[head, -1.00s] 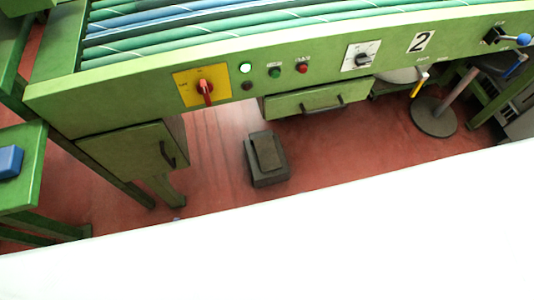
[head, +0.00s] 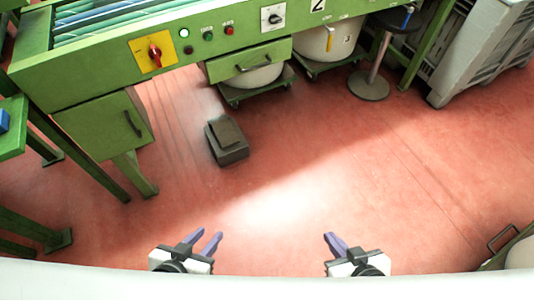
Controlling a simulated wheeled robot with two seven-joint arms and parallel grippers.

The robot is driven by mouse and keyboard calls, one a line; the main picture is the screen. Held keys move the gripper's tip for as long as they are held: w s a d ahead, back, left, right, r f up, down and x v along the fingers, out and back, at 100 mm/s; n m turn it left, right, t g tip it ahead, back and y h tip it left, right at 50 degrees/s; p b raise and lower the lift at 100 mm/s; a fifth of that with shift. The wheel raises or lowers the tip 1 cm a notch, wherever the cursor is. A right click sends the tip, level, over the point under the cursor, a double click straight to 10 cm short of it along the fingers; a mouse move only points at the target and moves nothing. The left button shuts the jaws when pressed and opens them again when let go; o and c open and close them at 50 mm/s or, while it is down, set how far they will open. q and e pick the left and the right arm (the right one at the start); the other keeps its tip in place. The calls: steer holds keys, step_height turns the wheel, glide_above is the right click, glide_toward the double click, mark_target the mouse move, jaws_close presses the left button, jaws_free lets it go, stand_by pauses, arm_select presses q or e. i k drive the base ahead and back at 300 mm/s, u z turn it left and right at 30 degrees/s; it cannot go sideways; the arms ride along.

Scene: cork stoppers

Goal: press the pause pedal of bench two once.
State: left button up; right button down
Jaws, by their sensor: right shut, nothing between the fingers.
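The pause pedal (head: 227,143), a dark grey box with a sloped top plate, stands on the red floor in front of bench two.
A yellow plate with a red switch (head: 154,53) is on the bench front, beside a lit lamp and push buttons. A stool base (head: 368,84), wheeled drums (head: 318,45) and a grey bin (head: 480,50) stand to the right. The floor around the pedal is clear.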

mark_target(226, 135)
steer(key=z, duration=0.05)
steer(key=k, duration=0.2)
steer(key=z, duration=0.35)
steer(key=i, duration=1.4)
steer(key=u, duration=1.3)
steer(key=i, duration=0.6)
steer(key=u, duration=0.55)
